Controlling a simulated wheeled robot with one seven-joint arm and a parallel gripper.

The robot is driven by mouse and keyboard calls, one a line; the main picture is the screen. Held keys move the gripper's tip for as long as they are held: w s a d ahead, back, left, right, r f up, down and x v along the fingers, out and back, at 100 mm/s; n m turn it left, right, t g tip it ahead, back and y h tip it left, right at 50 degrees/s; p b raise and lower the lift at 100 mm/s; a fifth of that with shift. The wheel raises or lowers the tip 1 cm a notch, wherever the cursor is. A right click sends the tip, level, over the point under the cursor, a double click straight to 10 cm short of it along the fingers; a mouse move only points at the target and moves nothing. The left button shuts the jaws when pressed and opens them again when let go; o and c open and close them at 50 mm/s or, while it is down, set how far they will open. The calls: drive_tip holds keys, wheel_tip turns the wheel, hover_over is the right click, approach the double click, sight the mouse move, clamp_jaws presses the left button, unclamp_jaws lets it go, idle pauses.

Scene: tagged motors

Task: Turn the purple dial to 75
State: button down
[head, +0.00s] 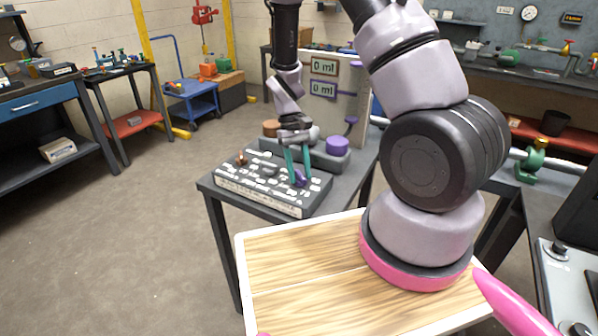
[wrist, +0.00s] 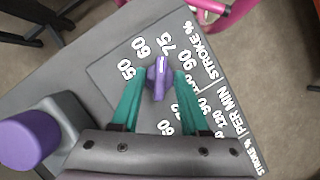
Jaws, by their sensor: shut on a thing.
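The purple dial (wrist: 158,78) sits on the grey control panel (wrist: 105,75), among white printed numbers, in the wrist view. Its pale pointer line points up in that view, close to the printed 75 (wrist: 165,46), with 60 and 50 to its left and 90 to its right. My gripper (wrist: 156,82) has its two green fingers on either side of the dial and is shut on it. In the head view my gripper (head: 297,168) reaches down to the panel's right end, and the dial (head: 299,177) is partly hidden by the fingers.
A purple cylinder (wrist: 28,143) stands on a grey block beside the panel. It also shows in the head view (head: 338,146), near a brown one (head: 271,128). Behind stands a board with two "0 ml" displays (head: 323,78). A dark table (head: 215,196) carries the panel.

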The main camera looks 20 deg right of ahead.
drive_tip(key=shift+w+m, duration=0.1)
drive_tip(key=shift+m, duration=0.6)
drive_tip(key=shift+y, duration=0.3)
drive_tip(key=shift+c, duration=2)
unclamp_jaws()
drive_tip(key=v, duration=1)
drive_tip(key=shift+w+r, duration=0.2)
drive_tip(key=shift+r, duration=0.15)
